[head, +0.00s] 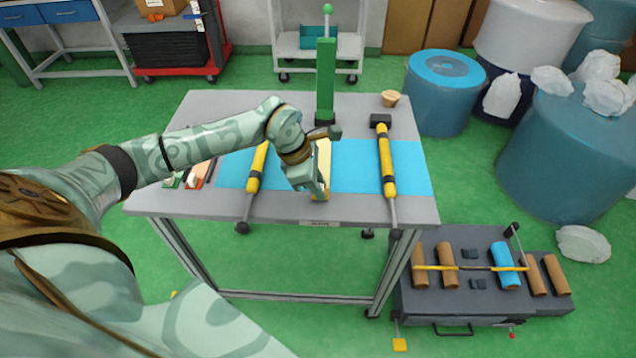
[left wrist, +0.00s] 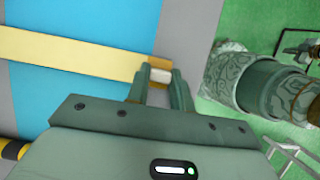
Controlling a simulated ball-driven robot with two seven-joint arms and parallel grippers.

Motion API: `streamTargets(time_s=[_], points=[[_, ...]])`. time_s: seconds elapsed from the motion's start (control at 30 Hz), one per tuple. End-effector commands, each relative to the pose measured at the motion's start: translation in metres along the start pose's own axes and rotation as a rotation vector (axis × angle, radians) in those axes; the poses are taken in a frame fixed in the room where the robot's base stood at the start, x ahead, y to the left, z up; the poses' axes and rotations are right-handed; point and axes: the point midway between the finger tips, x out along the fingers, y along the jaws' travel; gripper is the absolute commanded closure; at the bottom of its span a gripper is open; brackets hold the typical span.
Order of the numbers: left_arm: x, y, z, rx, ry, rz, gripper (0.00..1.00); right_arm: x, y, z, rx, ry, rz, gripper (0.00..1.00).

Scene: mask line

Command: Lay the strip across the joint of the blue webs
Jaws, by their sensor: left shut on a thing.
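A pale yellow strip (head: 323,158) runs front to back over the table between the left blue web (head: 232,170) and the right blue web (head: 365,165). My left gripper (head: 319,194) is at its front end. In the left wrist view the strip (left wrist: 70,52) spans blue on both sides and has a darker yellow end (left wrist: 160,64). My left gripper (left wrist: 163,84) is shut on that end, with a pale piece between the fingers. The joint is hidden under the strip and gripper. I cannot tell whether the strip touches the webs. My right gripper is not in view.
Yellow-and-black bars (head: 257,168) and (head: 386,160) lie over the webs on either side. A green post (head: 325,80) stands at the table's back, with a small bowl (head: 390,98) to its right. A low grey case (head: 430,300) with rolls stands at front right.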

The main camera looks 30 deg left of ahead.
Motion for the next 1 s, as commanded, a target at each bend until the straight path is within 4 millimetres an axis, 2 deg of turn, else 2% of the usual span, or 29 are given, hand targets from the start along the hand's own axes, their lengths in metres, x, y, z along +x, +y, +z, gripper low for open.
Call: streamTargets(time_s=[0.93,0.97,1.0], points=[[0.0046,0.0,-0.002,-0.001,0.0,0.0,0.99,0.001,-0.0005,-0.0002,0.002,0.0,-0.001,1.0],[0.0046,0.0,-0.002,-0.001,0.0,0.0,0.75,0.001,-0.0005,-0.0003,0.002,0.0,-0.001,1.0],[0.0044,0.0,-0.0019,-0.001,0.0,0.0,0.64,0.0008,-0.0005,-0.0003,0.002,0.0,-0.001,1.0]])
